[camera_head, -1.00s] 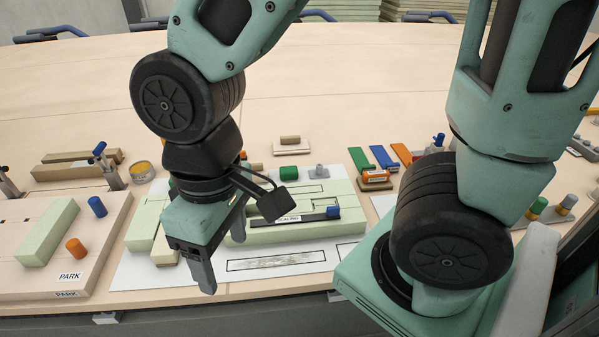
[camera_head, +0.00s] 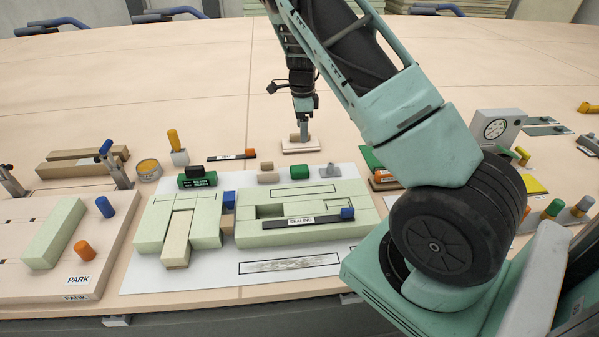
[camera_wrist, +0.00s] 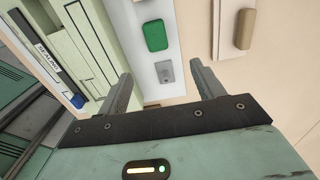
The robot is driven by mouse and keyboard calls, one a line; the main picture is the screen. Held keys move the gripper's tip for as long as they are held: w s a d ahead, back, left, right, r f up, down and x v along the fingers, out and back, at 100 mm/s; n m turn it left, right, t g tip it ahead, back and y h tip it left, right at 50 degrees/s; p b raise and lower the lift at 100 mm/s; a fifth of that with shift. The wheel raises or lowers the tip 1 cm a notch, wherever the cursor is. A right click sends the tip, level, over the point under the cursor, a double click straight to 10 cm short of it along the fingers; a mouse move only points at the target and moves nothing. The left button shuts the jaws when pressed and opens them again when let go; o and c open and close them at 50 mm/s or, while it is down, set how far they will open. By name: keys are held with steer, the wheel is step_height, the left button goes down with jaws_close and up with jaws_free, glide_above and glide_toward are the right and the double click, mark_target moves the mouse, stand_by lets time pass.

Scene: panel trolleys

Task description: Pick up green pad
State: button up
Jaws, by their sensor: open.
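The green pad (camera_head: 300,172) is a small rounded block on the far part of the white sheet, behind the pale green blocks. It also shows in the wrist view, at the upper middle (camera_wrist: 155,36), apart from my fingers. My gripper (camera_head: 304,133) is farther back than the pad, pointing down by a light block with a tan handle (camera_head: 296,149). In the wrist view my gripper (camera_wrist: 160,76) is open and empty, its two fingers spread. The pad lies beyond the fingertips there. The gripper's height above the table is hard to tell.
A small grey piece (camera_head: 333,170) lies right of the pad and a tan block (camera_head: 266,178) left of it. The pale green block with the SEALING strip (camera_head: 302,221) stands in front. A PARK tray (camera_head: 95,262) is at left. The far table is clear.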

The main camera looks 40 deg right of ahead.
steer(key=p, duration=0.1)
glide_above(299, 168)
steer(key=d, duration=0.1)
step_height(299, 168, down, 10)
steer(key=shift+f, duration=0.1)
steer(key=shift+a+f+p, duration=0.2)
steer(key=shift+f+p, duration=0.2)
steer(key=shift+f, duration=1)
steer(key=shift+a+f+p, duration=0.15)
steer(key=shift+f+p, duration=0.2)
steer(key=shift+f, duration=1)
steer(key=c, duration=1.1)
